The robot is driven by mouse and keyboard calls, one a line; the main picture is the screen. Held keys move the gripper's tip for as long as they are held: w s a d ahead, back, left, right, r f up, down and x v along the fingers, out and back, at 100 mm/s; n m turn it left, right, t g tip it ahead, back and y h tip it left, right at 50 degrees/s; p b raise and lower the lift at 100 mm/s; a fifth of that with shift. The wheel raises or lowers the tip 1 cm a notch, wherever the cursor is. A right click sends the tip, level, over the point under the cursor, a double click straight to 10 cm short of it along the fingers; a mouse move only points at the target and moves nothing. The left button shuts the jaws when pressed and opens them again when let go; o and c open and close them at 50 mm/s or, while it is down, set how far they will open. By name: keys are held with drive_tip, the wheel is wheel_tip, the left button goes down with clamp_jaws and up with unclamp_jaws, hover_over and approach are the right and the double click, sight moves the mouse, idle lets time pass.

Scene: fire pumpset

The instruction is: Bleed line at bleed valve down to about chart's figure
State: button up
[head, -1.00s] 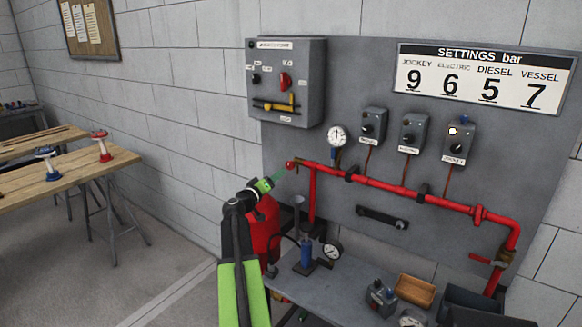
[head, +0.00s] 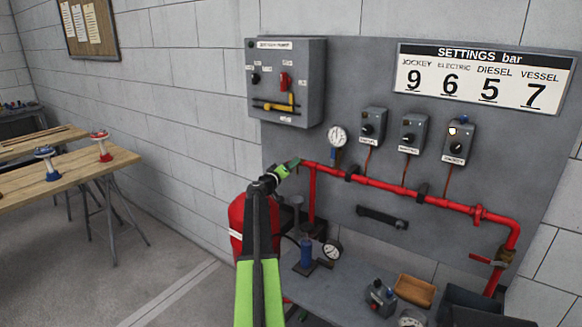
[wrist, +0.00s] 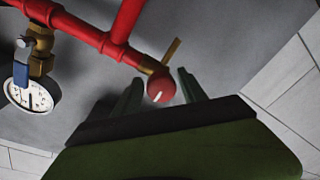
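The bleed valve, a red round end with a brass lever (wrist: 172,52), sits at the left end of the red pipe (head: 395,188). In the wrist view the red end (wrist: 161,90) lies between my two fingers. My gripper (wrist: 160,84) is open around it, with a gap on each side; contact cannot be told. In the head view my gripper (head: 296,164) covers the valve. A white pressure gauge (head: 337,136) stands above the pipe and also shows in the wrist view (wrist: 33,97); its reading is too small to tell. The settings chart (head: 484,78) reads jockey 9, electric 6, diesel 5, vessel 7.
Three grey switch boxes hang above the pipe; the right one (head: 459,142) has a lit lamp. A grey panel (head: 286,82) with a yellow handle is upper left. A red vessel (head: 240,215) and a bench (head: 345,292) with a hand pump (head: 306,252) are below.

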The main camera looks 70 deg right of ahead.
clamp_jaws()
drive_tip(key=shift+r+n+p, duration=0.1)
drive_tip(key=shift+n+p, duration=0.25)
drive_tip(key=shift+n, duration=0.75)
drive_tip(key=n, duration=0.2)
drive_tip(key=shift+n+y, duration=0.3)
drive_tip(key=shift+o, duration=1.3)
unclamp_jaws()
drive_tip(key=w+a+p, duration=0.1)
drive_tip(key=w+a, duration=0.2)
drive_tip(key=a, duration=1.4)
drive_tip(key=shift+a+r, duration=0.15)
drive_tip(key=shift+r, duration=0.1)
